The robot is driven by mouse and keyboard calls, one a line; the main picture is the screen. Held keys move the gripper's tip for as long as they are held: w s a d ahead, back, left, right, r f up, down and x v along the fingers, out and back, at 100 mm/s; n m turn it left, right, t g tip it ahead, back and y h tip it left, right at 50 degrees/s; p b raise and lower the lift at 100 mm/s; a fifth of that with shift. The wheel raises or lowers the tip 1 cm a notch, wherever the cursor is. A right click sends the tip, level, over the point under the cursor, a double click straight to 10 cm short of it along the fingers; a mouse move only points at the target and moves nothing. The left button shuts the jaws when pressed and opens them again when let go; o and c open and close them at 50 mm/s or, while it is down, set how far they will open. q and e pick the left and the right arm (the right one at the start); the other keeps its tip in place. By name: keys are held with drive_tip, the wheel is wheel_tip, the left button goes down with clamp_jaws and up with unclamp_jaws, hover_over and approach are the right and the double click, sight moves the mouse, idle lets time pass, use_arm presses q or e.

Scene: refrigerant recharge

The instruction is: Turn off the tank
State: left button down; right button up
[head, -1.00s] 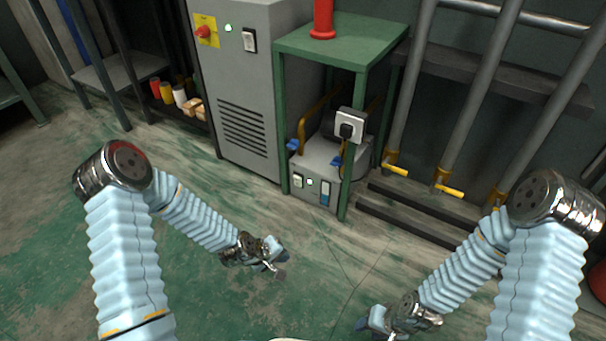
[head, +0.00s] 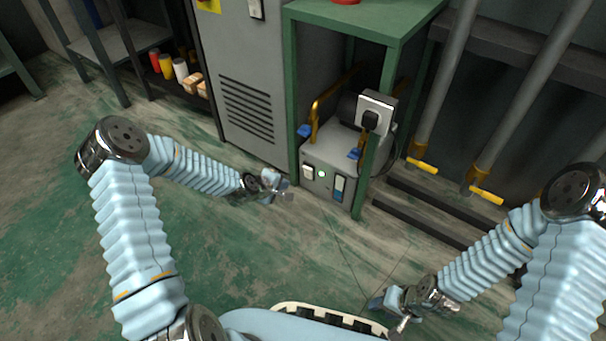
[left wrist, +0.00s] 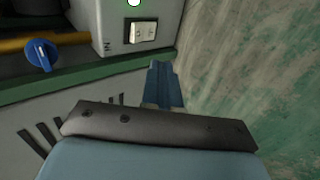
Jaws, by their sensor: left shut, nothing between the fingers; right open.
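A light grey machine (head: 330,160) sits low inside a green-framed stand, with a lit green lamp (head: 321,174), a white rocker switch (head: 307,172) and a blue-and-white part (head: 339,187) on its front. Blue valve handles (head: 304,131) and yellow pipes are on top. In the left wrist view the white switch (left wrist: 144,32) and a blue handle (left wrist: 42,54) show. My left gripper (head: 286,194) is shut and empty, in front of the machine and apart from it; its fingers (left wrist: 162,84) show below the switch. My right gripper (head: 378,302) is open at lower right. A red object (head: 346,2) stands on the stand's top, mostly cut off.
A tall grey cabinet (head: 240,70) stands left of the stand (head: 300,45). A white plug box (head: 376,112) is by the stand's right post. Pipes with yellow handles (head: 422,165) are at right. Shelves with small containers (head: 166,66) are at left. The floor between is open.

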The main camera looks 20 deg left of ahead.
sight(308, 174)
use_arm(q)
drive_tip(key=shift+w+d+r+b+x, duration=0.1)
drive_tip(key=shift+w+r+b+x, duration=0.3)
drive_tip(key=shift+x, duration=1.6)
drive_tip(key=shift+w+d+r+b+x, duration=0.15)
drive_tip(key=shift+r+b+x, duration=0.3)
drive_tip(key=shift+x, duration=1.55)
drive_tip(key=shift+w+d+r+b+x, duration=0.1)
drive_tip(key=shift+w+r+b+x, duration=0.3)
drive_tip(key=shift+x, duration=1.6)
use_arm(e)
drive_tip(key=shift+f, duration=1.45)
use_arm(q)
drive_tip(key=shift+s+f, duration=0.1)
